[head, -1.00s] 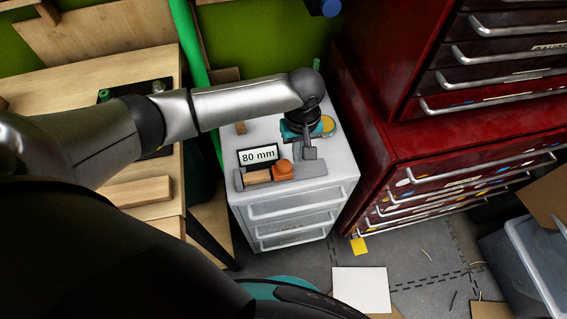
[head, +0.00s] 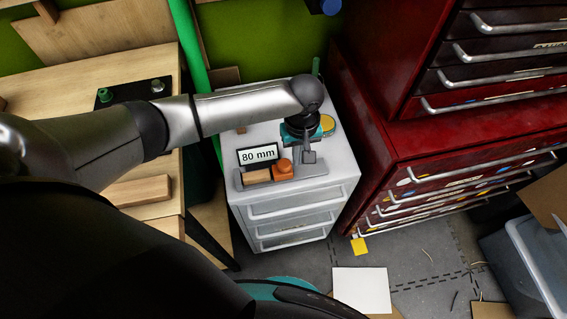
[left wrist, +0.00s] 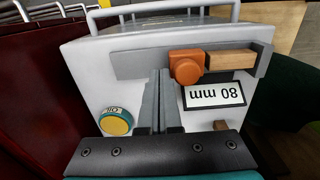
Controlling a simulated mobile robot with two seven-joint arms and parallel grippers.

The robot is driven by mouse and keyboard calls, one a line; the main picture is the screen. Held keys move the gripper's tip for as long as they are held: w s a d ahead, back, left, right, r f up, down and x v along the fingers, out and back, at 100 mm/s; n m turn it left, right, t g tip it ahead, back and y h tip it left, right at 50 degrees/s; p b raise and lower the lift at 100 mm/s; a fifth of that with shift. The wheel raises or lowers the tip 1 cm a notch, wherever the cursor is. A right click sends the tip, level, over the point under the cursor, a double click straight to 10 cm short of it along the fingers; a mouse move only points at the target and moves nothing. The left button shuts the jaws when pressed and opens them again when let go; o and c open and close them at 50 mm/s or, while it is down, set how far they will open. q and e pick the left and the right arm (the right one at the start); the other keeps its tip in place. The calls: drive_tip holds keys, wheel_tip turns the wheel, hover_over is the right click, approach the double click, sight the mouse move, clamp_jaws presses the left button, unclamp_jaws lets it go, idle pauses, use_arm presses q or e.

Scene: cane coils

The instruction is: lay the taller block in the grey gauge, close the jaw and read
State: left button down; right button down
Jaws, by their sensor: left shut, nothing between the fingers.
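The grey gauge (head: 313,169) lies along the near part of the white cabinet top. A wooden block (head: 257,176) lies in it, between its left end and the orange jaw (head: 283,168); in the left wrist view the block (left wrist: 231,60) appears to meet the jaw (left wrist: 187,67). The display (head: 258,154) behind the gauge reads 80 mm. A second, small wooden block (head: 240,129) stands farther back, partly hidden by my arm. My left gripper (head: 309,157) is shut and empty, its fingertips close to the gauge, on the jaw's side away from the block. My right gripper is not in view.
A round yellow-topped thing (head: 327,124) sits at the back right of the white cabinet top (head: 337,160). A red drawer cabinet (head: 420,140) stands close on the right. A wooden bench (head: 60,90) is on the left.

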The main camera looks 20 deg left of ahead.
use_arm(q)
drive_tip(key=shift+f+b, duration=0.45)
drive_tip(key=shift+f, duration=0.95)
drive_tip(key=shift+s+a+p, duration=0.45)
drive_tip(key=shift+a+p, duration=0.2)
drive_tip(key=shift+p, duration=0.05)
idle(0.4)
drive_tip(key=shift+d, duration=0.1)
drive_tip(key=shift+w+d, duration=0.35)
drive_tip(key=shift+d, duration=0.05)
wheel_tip(320, 180, up, 7)
drive_tip(key=p, duration=0.9)
idle(0.4)
